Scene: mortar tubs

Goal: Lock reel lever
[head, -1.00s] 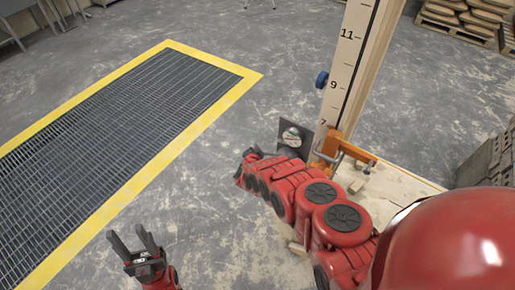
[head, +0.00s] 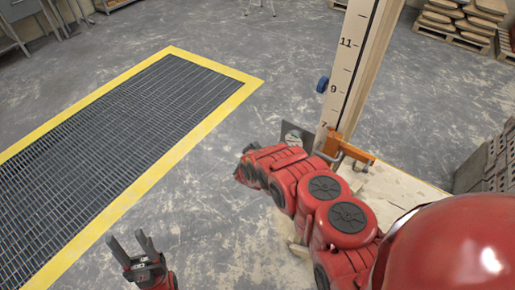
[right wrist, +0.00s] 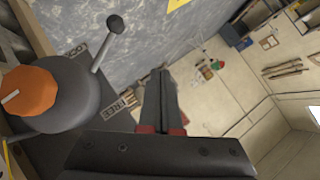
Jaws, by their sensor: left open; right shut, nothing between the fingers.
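My left gripper (head: 146,243) is open and empty over bare floor.
A wooden post with a number scale (head: 346,80) rises by the plate, with an orange clamp (head: 350,149) at its foot above a pale board (head: 405,187). A yellow-edged floor grate (head: 130,110) lies left. Grey blocks (head: 480,160) stand right. Floor between is open.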

